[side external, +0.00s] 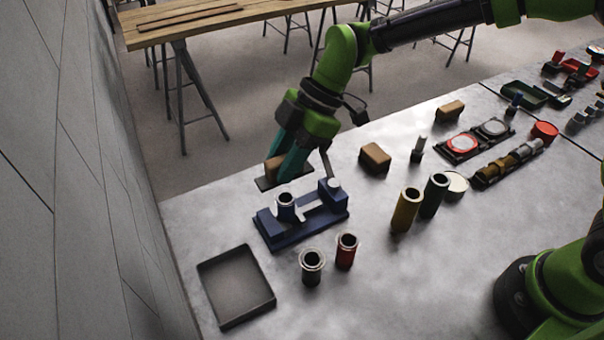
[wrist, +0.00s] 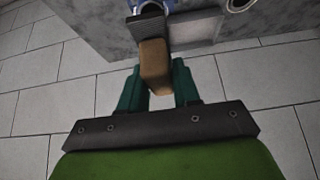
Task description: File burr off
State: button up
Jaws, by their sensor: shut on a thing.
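My gripper (side external: 283,168) is shut on a tan block-shaped handle with a dark flat plate, which looks like the file (side external: 266,184). The file is held in the air just behind and above the blue vise (side external: 318,226). In the wrist view the tan handle (wrist: 155,62) sits between the teal fingers, and its dark ridged plate (wrist: 150,28) points toward the top. A short tube (side external: 287,212) with a pale rim stands upright in the vise. The tube is apart from the file in the side view. The burr is too small to make out.
An empty dark tray (side external: 236,287) lies front left. A dark tube (side external: 312,266) and a red tube (side external: 346,251) stand in front of the vise. Yellow (side external: 405,212) and green (side external: 434,195) cylinders and a tan block (side external: 375,158) stand to the right. The bench's back edge is close behind the gripper.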

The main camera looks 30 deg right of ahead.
aim_at(305, 167)
jog(key=shift+f, duration=2.55)
jog(key=shift+f, duration=0.3)
jog(key=shift+d, duration=0.1)
jog(key=shift+d+f, duration=0.1)
jog(key=shift+d, duration=1.35)
jog(key=shift+a, duration=0.1)
jog(key=shift+a, duration=2.95)
jog(key=shift+d, duration=3.05)
